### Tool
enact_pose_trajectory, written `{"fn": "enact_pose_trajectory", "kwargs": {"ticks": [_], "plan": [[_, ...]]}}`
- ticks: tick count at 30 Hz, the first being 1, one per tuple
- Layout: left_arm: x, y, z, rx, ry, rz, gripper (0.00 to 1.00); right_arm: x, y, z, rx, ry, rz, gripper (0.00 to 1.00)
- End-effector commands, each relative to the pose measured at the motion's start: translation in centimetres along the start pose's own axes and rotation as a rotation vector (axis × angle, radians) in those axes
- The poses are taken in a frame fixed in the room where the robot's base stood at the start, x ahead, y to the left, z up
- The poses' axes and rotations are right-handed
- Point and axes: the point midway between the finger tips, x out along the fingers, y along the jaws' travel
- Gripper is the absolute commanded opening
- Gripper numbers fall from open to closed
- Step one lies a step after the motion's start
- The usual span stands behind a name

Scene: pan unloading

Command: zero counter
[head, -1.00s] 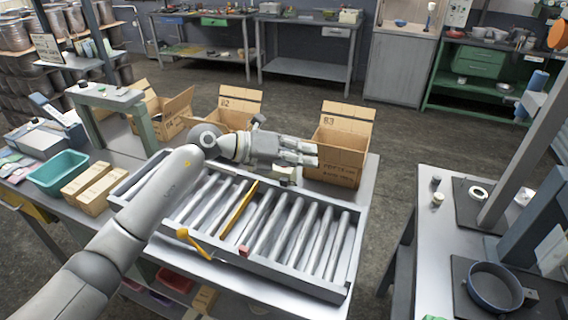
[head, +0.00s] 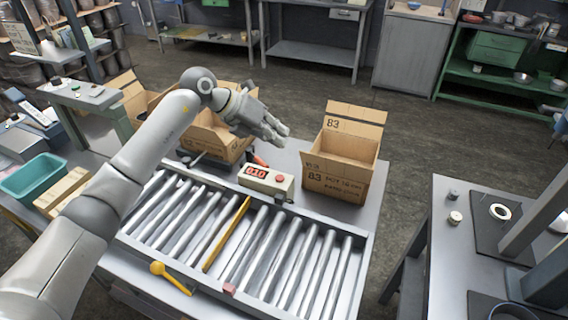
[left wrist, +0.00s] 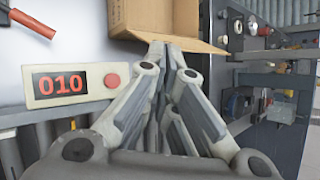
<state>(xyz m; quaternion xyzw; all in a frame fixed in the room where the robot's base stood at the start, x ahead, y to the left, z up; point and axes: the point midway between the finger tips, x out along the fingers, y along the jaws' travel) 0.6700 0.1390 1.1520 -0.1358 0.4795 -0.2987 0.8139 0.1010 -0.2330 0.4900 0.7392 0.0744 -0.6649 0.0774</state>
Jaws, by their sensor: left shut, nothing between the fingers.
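The counter (head: 258,184) is a small cream box with a red three-digit display and a round red button (head: 280,179). It stands at the far edge of the roller tray. In the left wrist view the counter (left wrist: 40,101) reads 010, with its red button (left wrist: 112,81) right of the display. My left gripper (head: 279,137) is shut and empty, in the air above and behind the counter, not touching it. In the left wrist view its closed fingers (left wrist: 168,60) point toward an open box. My right gripper is not in view.
An open cardboard box marked 83 (head: 338,172) stands right of the counter. Another open box (head: 218,140) is behind my left arm. The roller tray (head: 352,290) fills the table's front. A red-handled tool (head: 259,160) lies behind the counter.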

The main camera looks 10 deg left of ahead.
Motion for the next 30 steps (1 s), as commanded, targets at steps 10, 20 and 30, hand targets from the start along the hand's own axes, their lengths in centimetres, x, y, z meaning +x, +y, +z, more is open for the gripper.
{"fn": "enact_pose_trajectory", "kwargs": {"ticks": [10, 20, 30], "plan": [[0.0, 0.0, 0.0, 0.000, 0.000, -0.001, 0.00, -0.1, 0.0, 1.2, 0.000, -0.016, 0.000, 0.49], [1.0, 0.7, -0.8, -0.001, 0.000, -0.002, 0.00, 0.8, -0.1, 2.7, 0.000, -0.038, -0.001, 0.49], [4.3, 3.0, -3.1, -0.001, 0.000, -0.002, 0.00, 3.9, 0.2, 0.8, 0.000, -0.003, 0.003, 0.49]]}}
